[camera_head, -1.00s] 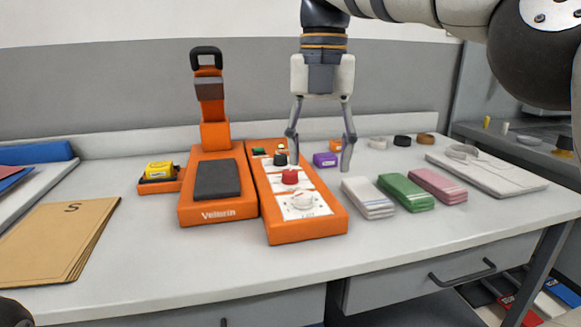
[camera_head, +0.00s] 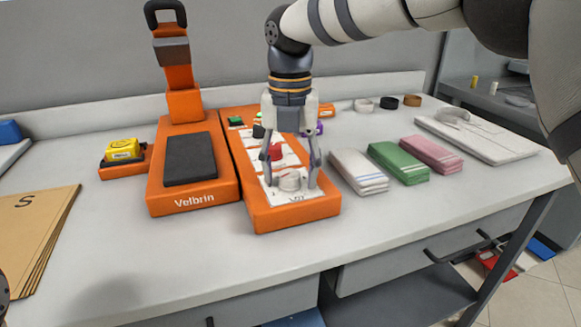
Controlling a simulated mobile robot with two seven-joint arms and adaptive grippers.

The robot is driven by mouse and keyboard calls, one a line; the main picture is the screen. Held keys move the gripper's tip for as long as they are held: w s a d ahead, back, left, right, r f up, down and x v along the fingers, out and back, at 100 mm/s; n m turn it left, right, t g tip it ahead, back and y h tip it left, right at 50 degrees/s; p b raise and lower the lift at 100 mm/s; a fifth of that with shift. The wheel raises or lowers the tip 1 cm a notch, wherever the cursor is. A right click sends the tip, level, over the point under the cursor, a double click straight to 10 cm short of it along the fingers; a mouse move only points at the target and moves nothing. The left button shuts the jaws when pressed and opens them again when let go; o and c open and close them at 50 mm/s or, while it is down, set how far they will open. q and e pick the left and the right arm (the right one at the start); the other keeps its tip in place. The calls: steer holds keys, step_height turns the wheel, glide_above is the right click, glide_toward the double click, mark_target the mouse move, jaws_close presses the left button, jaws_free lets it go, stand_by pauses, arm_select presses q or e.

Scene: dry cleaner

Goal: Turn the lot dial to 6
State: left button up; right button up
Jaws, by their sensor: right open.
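The orange control panel (camera_head: 262,217) lies on the table beside the Velbrin press (camera_head: 207,202). It carries a white dial (camera_head: 290,181) at its near end, a red dial (camera_head: 275,152) behind it and a black dial (camera_head: 258,131) farther back. Which one is labelled lot, and the dial settings, are too small to read. My right gripper (camera_head: 291,183) is open and points down over the near end, one finger on each side of the white dial. Whether the fingers touch the dial, I cannot tell. My left gripper is not in view.
White (camera_head: 357,172), green (camera_head: 399,163) and pink (camera_head: 431,154) folded cloths lie right of the panel. A yellow item (camera_head: 123,149) sits in an orange holder left of the press. Brown folders (camera_head: 32,235) lie at left. The table front is clear.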

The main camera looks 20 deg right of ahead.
steer(key=c, duration=1.2)
